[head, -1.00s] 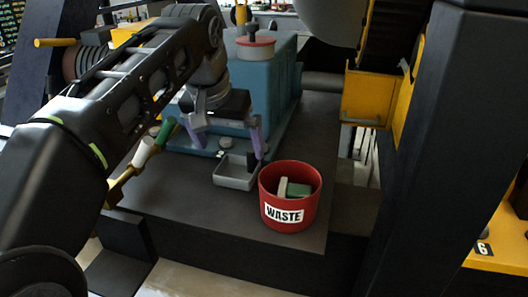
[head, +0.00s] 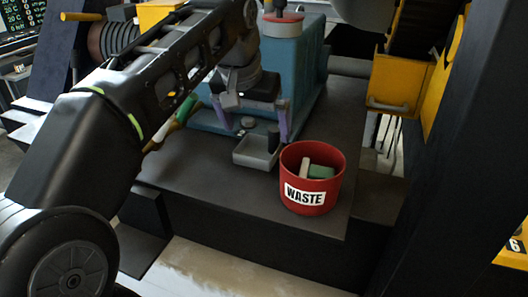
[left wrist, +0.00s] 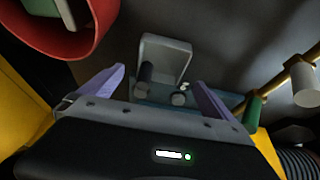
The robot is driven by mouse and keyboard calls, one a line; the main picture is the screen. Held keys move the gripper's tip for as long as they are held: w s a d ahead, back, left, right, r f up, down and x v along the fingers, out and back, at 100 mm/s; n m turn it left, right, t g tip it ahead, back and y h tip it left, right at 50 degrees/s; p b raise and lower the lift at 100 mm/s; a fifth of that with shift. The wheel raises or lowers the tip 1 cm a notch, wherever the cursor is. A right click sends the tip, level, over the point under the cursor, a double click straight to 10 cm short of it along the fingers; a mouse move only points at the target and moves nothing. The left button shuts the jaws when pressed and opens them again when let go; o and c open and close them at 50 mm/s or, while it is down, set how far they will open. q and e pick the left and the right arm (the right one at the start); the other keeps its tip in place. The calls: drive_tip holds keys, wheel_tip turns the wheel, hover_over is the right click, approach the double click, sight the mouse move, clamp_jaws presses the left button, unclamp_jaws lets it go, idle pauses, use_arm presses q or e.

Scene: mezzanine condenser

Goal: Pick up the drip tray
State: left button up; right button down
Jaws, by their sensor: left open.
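The drip tray (head: 254,158) is a small shallow grey tray on the dark platform, in front of the blue-grey machine and left of the red bin. It also shows in the left wrist view (left wrist: 167,48), beyond the fingers. A short dark upright post stands at its near edge in that view. My left gripper (head: 252,130) has two purple fingers spread wide above and behind the tray, with nothing between them. In the left wrist view the open fingers (left wrist: 159,78) point toward the tray, apart from it. My right gripper is not in view.
A red bin marked WASTE (head: 313,190) holds green and pale pieces, close to the tray's right. The blue-grey machine (head: 290,60) stands behind. A green-handled valve or pipe (head: 184,111) is left of the gripper. The platform (head: 210,188) is bare in front of the tray.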

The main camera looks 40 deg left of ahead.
sight(262, 150)
use_arm(q)
drive_tip(key=shift+x, duration=2.6)
drive_tip(key=c, duration=1.7)
